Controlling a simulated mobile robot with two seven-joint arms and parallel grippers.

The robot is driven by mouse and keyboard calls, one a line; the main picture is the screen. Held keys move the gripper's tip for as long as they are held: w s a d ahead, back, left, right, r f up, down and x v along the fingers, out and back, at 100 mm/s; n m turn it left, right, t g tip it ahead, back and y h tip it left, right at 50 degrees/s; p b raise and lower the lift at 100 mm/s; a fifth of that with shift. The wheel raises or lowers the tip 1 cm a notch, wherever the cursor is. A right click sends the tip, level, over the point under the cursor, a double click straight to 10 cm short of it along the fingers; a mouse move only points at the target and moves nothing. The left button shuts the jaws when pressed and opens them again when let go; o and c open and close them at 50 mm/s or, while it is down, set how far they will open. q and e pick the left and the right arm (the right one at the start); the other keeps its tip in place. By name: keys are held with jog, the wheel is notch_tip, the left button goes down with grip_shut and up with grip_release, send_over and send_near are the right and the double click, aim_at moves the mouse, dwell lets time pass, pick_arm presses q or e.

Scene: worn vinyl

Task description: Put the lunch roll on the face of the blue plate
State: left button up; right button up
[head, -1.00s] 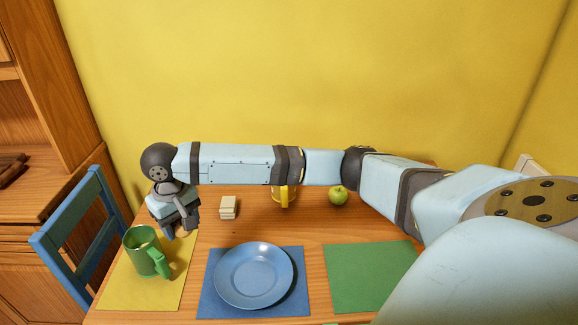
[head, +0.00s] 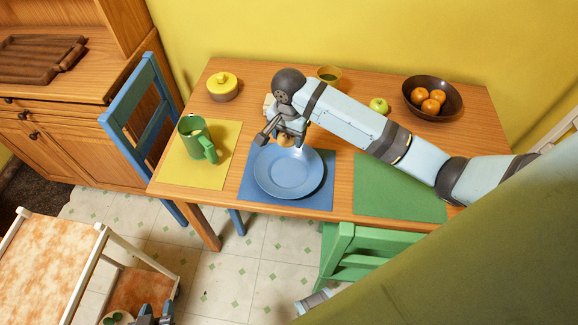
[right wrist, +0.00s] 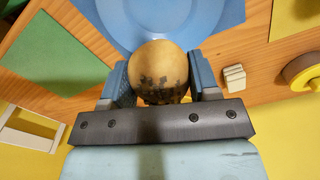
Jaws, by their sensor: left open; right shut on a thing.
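The lunch roll (head: 286,140) is round and golden brown; the right wrist view shows dark specks on it (right wrist: 163,68). My right gripper (head: 288,138) is shut on it, one finger on each side. They are at the far rim of the blue plate (head: 288,175); the plate also shows in the right wrist view (right wrist: 185,22), its rim partly hidden behind the roll. The roll's height above the table is hard to tell. The plate's face is empty. My left gripper (head: 152,314) is open, low at the bottom edge, away from the table and partly cut off.
The plate lies on a blue mat (head: 257,198). A green mug (head: 196,140) stands on the yellow mat to the left. The green mat (head: 400,190) is bare.

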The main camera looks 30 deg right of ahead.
send_over(289, 172)
notch_tip(289, 172, down, 10)
jog(key=shift+f, duration=0.25)
jog(key=shift+f+b, duration=0.4)
jog(key=shift+f, duration=1.75)
jog(key=shift+f, duration=0.15)
jog(key=o, duration=0.9)
notch_tip(289, 172, up, 12)
jog(key=shift+r+p, duration=0.2)
jog(key=shift+p, duration=0.2)
jog(key=shift+f, duration=0.1)
